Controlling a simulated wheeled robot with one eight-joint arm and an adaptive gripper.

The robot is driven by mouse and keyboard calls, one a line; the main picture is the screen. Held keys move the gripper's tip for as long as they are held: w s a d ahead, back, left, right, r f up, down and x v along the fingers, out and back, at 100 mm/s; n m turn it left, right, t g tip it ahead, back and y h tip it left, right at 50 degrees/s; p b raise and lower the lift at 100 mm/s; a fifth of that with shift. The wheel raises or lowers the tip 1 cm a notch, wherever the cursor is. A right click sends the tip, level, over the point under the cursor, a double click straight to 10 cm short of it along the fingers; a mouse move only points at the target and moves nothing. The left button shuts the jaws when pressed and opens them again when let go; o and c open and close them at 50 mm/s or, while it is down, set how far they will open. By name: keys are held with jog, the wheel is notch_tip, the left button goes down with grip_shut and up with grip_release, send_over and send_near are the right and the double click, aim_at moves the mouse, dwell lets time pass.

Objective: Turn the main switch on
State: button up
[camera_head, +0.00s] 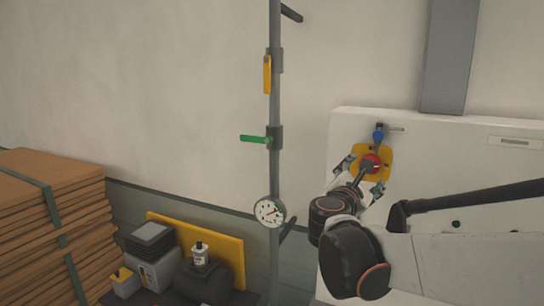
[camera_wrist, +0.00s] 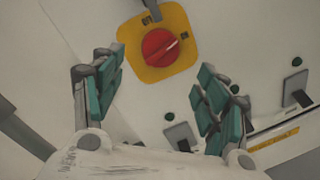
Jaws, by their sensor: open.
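The main switch is a red round knob on a yellow square plate. In the head view the red knob (camera_head: 370,164) and yellow plate (camera_head: 385,153) are on the front of a white cabinet, partly hidden by my gripper. In the wrist view the red knob (camera_wrist: 160,47) is at the top centre on its yellow plate (camera_wrist: 130,31), with a light mark running diagonally across it. My gripper (camera_head: 363,178) is open in front of the knob. Its teal-padded fingers (camera_wrist: 164,95) are spread wide in the wrist view, with nothing between them. Contact with the knob is not visible.
A blue padlock-like part (camera_head: 379,136) hangs above the plate. A vertical pipe (camera_head: 275,100) carries a yellow lever (camera_head: 267,75), a green lever (camera_head: 254,139) and a gauge (camera_head: 269,212). Stacked boards (camera_head: 50,215) stand at left. Green buttons (camera_wrist: 196,92) lie near the right finger.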

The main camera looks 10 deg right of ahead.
jog(key=x, duration=0.7)
jog(key=shift+w+d+p, duration=0.15)
jog(key=shift+w+p, duration=0.05)
jog(key=shift+p, duration=0.15)
